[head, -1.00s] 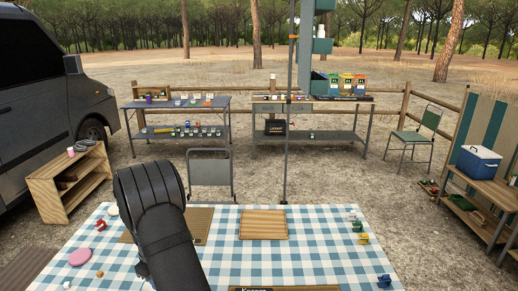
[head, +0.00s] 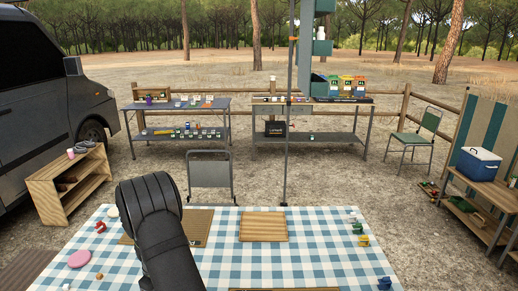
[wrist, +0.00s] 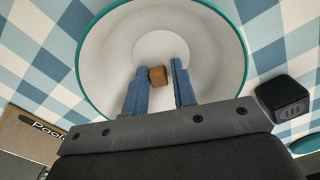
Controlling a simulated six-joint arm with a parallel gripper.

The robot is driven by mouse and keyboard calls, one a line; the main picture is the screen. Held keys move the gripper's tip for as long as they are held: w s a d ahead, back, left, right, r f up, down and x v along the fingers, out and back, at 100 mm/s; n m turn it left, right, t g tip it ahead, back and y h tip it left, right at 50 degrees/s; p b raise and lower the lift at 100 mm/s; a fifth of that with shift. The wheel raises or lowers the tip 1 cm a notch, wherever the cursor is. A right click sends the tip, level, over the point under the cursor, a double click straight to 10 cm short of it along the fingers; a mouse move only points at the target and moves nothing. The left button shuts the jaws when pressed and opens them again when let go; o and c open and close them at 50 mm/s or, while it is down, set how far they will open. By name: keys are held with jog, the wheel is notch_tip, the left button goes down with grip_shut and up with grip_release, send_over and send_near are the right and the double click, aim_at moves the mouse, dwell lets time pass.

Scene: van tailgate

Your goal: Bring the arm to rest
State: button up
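My gripper (wrist: 163,66) shows in the wrist view, with two blue fingers apart over a white bowl (wrist: 105,52) with a teal rim. A small brown block (wrist: 157,76) shows between the fingers, close to the left one, with a gap to the right one. It seems to lie in the bowl, though its height is hard to tell. In the head view my dark arm rises over the left of the checked table (head: 330,265). My gripper and the bowl do not show there.
A dark box (wrist: 284,97) stands right of the bowl, and a lettered board (wrist: 38,135) lies at left. On the table are a wooden board (head: 263,227), a pink disc (head: 79,259) and small coloured items at right. A folding chair (head: 210,172) stands behind.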

notch_tip(320, 180, up, 5)
jog(key=shift+w+a+f, duration=0.1)
jog(key=shift+f, duration=0.1)
jog(key=d+r, duration=0.7)
jog(key=d, duration=0.5)
jog(key=s+a+f+n, duration=0.1)
jog(key=s+a, duration=0.4)
jog(key=a, duration=0.7)
jog(key=s+a+f+n, duration=0.1)
jog(key=s+a+n, duration=0.2)
jog(key=a, duration=0.9)
jog(key=s+a+f+n, duration=0.1)
jog(key=s+a, duration=0.5)
jog(key=a, duration=0.6)
jog(key=shift+s+n, duration=0.3)
jog(key=shift+n, duration=0.2)
jog(key=shift+d, duration=0.1)
jog(key=o, duration=0.4)
jog(key=shift+w, duration=0.1)
